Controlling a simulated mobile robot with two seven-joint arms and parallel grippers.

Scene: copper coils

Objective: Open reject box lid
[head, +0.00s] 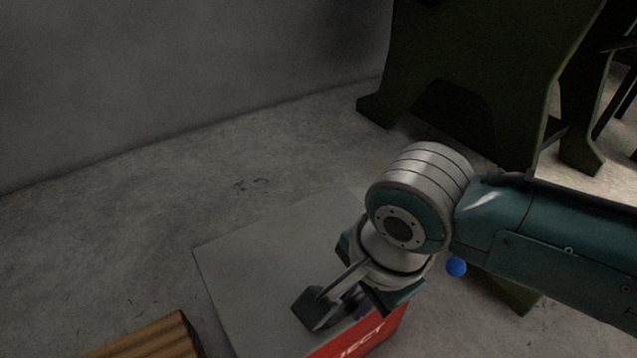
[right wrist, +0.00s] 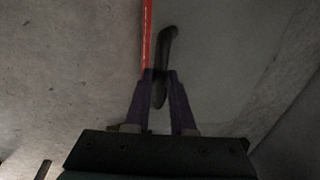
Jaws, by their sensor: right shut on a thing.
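The reject box shows at the bottom of the head view, with a red front (head: 374,338) carrying white letters that end in "JECT". Its flat grey lid (head: 260,265) lies across the top and looks closed. My right gripper (head: 352,300) is at the lid's front edge, and my wrist hides part of the lid there. In the right wrist view, my right gripper (right wrist: 160,88) is shut on a dark curved handle (right wrist: 168,42) on the grey lid (right wrist: 215,70), beside the red edge (right wrist: 147,35). My left gripper is out of view.
A wooden piece (head: 150,340) stands close to the box at the lower left. A dark green bench or table support (head: 480,70) stands at the back right. A grey wall (head: 180,70) runs behind. The concrete floor (head: 130,250) left of the box is clear.

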